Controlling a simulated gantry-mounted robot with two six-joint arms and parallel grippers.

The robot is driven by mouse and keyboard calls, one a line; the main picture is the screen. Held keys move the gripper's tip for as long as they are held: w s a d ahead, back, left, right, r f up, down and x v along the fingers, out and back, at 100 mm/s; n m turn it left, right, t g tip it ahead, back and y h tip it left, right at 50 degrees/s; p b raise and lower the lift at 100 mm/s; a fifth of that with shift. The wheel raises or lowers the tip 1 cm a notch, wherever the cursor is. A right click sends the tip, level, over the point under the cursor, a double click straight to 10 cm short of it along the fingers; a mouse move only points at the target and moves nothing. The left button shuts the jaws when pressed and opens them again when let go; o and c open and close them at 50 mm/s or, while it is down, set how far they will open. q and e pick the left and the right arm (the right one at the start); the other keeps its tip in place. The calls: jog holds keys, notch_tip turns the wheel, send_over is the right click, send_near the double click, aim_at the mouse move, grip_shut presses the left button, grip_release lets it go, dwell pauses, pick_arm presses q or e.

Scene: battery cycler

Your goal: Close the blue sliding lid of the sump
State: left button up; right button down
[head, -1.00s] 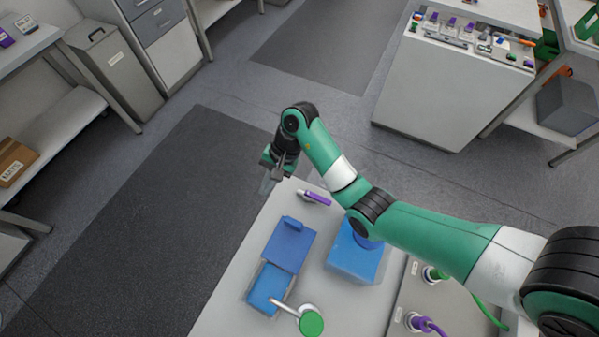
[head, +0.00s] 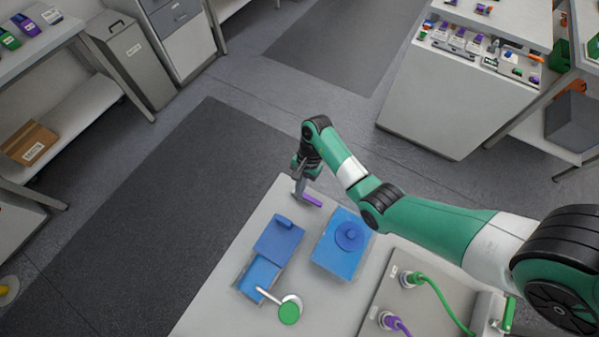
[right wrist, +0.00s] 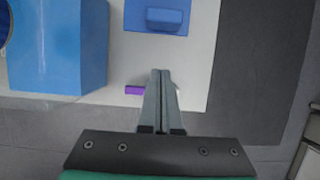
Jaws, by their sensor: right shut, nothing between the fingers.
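The sump (head: 247,289) is a low box on the white bench, with blue contents showing at its near end. Its blue sliding lid (head: 280,234), with a raised grip block, covers only the far part. The lid also shows at the top of the right wrist view (right wrist: 142,22). My right gripper (head: 297,192) is beyond the lid, near the far end of the bench. In the right wrist view its fingers (right wrist: 161,74) are shut together, empty, pointing toward the lid with a gap between. My left gripper is not in view.
A purple item (head: 312,200) lies beside the right gripper. A blue tank (head: 336,262) with a round cap stands right of the sump. A green-ended spout (head: 289,312) is at the sump's near end. A panel (head: 405,318) with green and purple cables is at the right.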

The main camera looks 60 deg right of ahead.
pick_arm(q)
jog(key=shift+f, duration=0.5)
pick_arm(e)
jog(key=a+f, duration=0.4)
jog(key=a, duration=0.2)
jog(key=shift+f, duration=0.4)
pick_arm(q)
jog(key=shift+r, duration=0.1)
pick_arm(e)
jog(key=shift+s, duration=0.1)
